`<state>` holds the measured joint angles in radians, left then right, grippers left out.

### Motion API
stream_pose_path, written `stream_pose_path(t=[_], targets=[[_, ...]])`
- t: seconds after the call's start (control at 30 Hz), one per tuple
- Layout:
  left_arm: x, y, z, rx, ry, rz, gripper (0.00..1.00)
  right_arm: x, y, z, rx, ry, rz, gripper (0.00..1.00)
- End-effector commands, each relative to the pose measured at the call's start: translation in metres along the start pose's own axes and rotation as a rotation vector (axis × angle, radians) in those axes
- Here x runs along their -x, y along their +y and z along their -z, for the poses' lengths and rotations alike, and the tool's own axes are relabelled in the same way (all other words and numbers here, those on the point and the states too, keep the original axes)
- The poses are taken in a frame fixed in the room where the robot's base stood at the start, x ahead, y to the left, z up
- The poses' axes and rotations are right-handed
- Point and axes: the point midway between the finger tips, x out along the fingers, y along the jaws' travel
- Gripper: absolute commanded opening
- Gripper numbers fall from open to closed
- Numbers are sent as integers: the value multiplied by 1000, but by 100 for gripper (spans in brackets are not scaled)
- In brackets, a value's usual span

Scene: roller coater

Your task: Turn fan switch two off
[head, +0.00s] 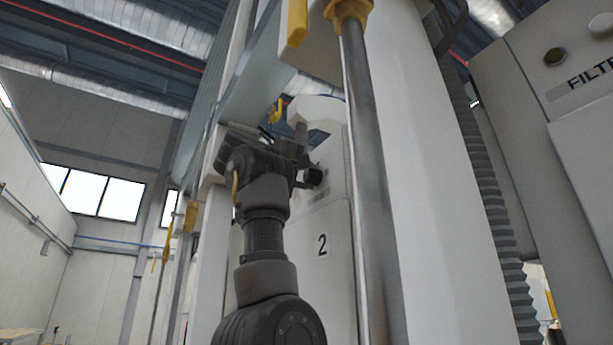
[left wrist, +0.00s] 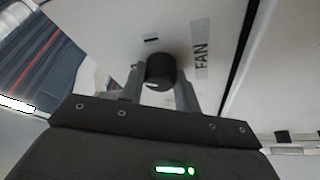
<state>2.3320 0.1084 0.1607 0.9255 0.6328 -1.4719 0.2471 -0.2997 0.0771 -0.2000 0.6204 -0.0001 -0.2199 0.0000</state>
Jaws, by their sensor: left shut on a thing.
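The fan switch (left wrist: 160,70) is a round black knob with a small white mark. It sits on a white panel beside a label reading FAN (left wrist: 201,50). My left gripper (left wrist: 160,82) has one finger on each side of the knob and is shut on it. In the head view the left gripper (head: 300,160) is raised at the white cabinet marked 2 (head: 322,246), with the black knob (head: 314,176) at its fingers. The mark's exact angle is hard to read. My right gripper is not in view.
A grey metal rod (head: 368,180) with a yellow collar stands just right of my left arm. A white column and a dark ribbed hose (head: 485,190) are beyond it. A FILTER panel (head: 585,85) is at the far right. Yellow parts (head: 190,217) hang at left.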

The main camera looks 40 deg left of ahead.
Motion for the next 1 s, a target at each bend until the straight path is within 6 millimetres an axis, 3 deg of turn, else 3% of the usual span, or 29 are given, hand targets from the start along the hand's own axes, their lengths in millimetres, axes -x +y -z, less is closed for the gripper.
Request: stream_pose_path(t=[0.5,1.0], targets=[[0,4,2,375,0,156,9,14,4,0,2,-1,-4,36],[0,3,1,496,-2,206,9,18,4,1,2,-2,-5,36]])
